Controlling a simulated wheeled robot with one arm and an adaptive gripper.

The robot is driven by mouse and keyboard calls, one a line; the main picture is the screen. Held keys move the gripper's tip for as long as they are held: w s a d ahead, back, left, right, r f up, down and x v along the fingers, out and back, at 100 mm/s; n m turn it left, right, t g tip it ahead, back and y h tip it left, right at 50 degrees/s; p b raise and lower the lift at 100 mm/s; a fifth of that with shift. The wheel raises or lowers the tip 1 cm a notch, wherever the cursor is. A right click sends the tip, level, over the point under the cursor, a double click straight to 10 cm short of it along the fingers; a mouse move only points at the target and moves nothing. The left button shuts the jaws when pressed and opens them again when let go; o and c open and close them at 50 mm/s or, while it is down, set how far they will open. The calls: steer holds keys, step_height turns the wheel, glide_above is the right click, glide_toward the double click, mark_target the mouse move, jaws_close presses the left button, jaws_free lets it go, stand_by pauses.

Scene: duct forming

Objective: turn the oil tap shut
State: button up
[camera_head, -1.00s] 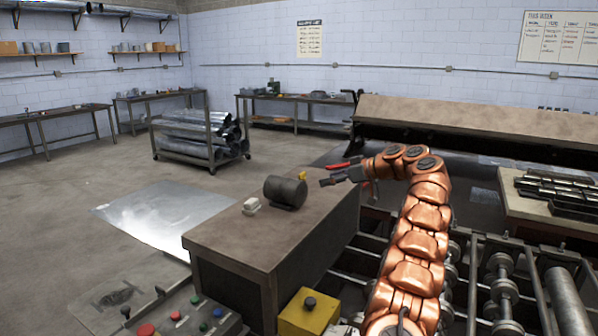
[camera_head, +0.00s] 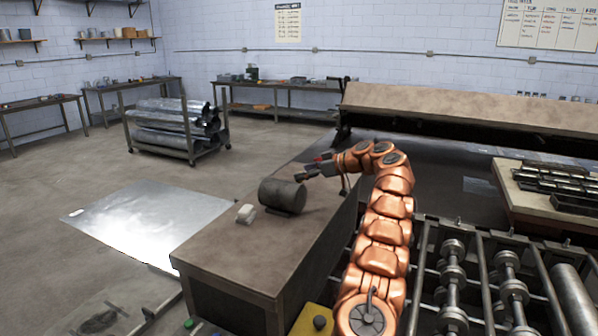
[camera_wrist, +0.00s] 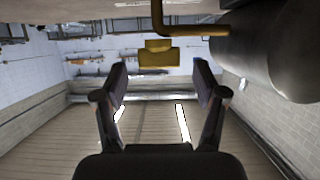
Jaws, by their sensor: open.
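The dark oil drum (camera_head: 282,196) lies on its side on the brown bench. In the wrist view its dark round body (camera_wrist: 275,45) fills the upper right. The oil tap shows there as a brass pipe (camera_wrist: 192,31) with a yellow handle (camera_wrist: 158,55). The handle is ahead of my gripper (camera_wrist: 160,77), roughly centred between the two fingers, which are spread with nothing held. In the head view my gripper (camera_head: 306,168) is close to the drum's right end. The tap is not clearly visible there, where my gripper covers that end.
A small white object (camera_head: 245,213) sits on the bench (camera_head: 225,250) left of the drum. Metal rollers (camera_head: 453,280) stand to the right. A shiny sheet (camera_head: 150,220) lies on the floor at the left. The front of the bench top is clear.

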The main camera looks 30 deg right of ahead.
steer(key=shift+p+x, duration=0.4)
steer(key=shift+x, duration=0.9)
steer(key=shift+d, duration=0.1)
steer(key=c, duration=1.2)
